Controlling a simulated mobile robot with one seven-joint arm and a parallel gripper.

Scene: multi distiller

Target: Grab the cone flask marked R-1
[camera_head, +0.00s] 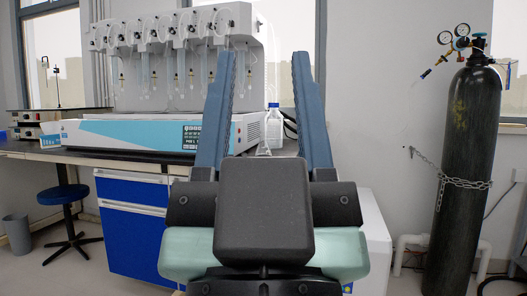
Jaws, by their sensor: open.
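My gripper (264,54) fills the middle of the camera_head view, its two long blue-grey fingers pointing up and spread wide, with nothing held between them. Between the fingers, beyond them on the bench, a small clear conical shape (264,148) shows, which looks like a cone flask. Its lower part is hidden behind my gripper's body. No R-1 marking can be read at this size. The distance from the fingers to it cannot be told.
A blue-capped bottle (273,125) stands just behind the conical shape. The multi distiller (130,133) stands on the dark bench (75,155) to the left. A blue stool (63,194) is at left. A chained black gas cylinder (462,150) stands at right.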

